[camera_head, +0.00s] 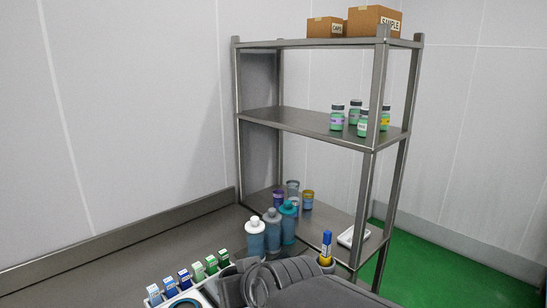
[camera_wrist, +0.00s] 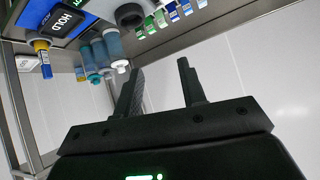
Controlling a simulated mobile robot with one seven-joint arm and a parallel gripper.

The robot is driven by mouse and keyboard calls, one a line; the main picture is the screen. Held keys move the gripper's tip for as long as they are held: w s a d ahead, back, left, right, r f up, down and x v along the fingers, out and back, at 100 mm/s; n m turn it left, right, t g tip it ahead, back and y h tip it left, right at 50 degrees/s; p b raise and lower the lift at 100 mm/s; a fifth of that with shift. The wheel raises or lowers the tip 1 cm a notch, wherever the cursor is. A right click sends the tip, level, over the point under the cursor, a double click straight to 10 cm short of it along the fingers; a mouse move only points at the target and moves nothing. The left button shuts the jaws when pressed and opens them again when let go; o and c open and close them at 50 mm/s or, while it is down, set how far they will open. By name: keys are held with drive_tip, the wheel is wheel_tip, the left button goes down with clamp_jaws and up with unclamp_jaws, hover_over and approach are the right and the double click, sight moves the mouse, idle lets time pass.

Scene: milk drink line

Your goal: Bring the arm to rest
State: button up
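My gripper (camera_wrist: 160,68) is in the wrist view, with its two dark fingers spread apart. No object shows between them; behind the gap is pale wall. In the head view my grey arm fills the bottom centre, in front of the bench and partly hiding what is there. The gripper's fingers cannot be made out in that view.
A steel shelf rack (camera_head: 310,128) holds jars and boxes. Several blue-teal bottles (camera_head: 272,222) stand on the bench, also in the wrist view (camera_wrist: 113,46).

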drive_tip(key=s+d+f+m+g+h, duration=0.1)
drive_tip(key=s+d, duration=0.4)
drive_tip(key=d, duration=0.6)
drive_tip(key=s+d+f+m+g+h, duration=0.1)
drive_tip(key=s+d+m+h, duration=0.3)
drive_tip(key=d, duration=0.8)
drive_tip(key=shift+s+f+g+h, duration=0.3)
drive_tip(key=shift+s+f+h, duration=0.05)
drive_tip(key=shift+h, duration=0.05)
